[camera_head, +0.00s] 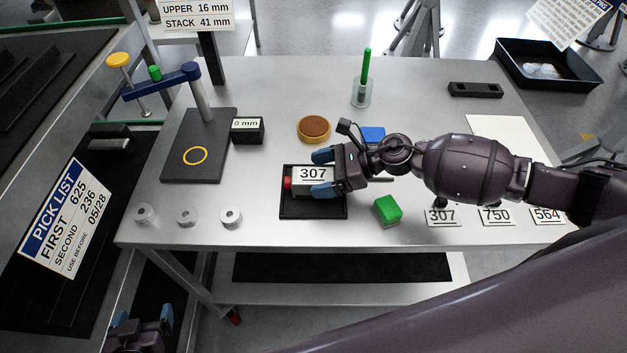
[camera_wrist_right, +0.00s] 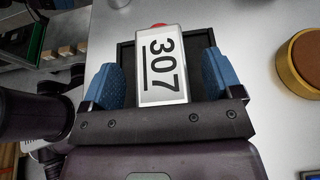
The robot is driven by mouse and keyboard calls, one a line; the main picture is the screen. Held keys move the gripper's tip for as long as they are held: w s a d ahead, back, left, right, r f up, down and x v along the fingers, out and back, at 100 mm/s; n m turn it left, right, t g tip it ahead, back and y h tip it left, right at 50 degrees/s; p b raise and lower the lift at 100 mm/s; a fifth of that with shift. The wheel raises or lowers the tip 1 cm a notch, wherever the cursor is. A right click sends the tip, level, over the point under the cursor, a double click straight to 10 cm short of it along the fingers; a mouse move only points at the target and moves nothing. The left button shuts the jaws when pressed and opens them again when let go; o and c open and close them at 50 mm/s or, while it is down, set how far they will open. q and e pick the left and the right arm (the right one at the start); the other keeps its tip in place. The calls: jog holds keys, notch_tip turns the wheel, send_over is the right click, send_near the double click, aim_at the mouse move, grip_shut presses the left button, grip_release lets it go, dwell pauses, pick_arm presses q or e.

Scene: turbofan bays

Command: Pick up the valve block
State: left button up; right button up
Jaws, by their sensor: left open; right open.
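The valve block (camera_head: 300,183) is a grey block with a white 307 label and a red end. It sits in a black tray (camera_head: 313,213) near the front middle of the table. My right gripper (camera_head: 322,174) is open, with its blue fingers on either side of the block. In the right wrist view the block (camera_wrist_right: 160,65) lies between the fingers, with a gap on each side. My left gripper (camera_head: 142,331) is low at the bottom left, away from the block and partly cut off by the frame; it is open.
A green block (camera_head: 387,209) and a blue block (camera_head: 373,135) lie close to my right gripper. A brown-topped round tin (camera_head: 314,128) stands behind the tray. A gauge stand (camera_head: 198,145) and several metal washers (camera_head: 187,215) are at the left. Number cards (camera_head: 497,217) lie front right.

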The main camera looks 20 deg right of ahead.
jog(key=c, duration=1.4)
pick_arm(q)
jog(key=shift+s+f, duration=0.25)
jog(key=shift+s, duration=0.05)
pick_arm(e)
jog(key=shift+r, duration=0.1)
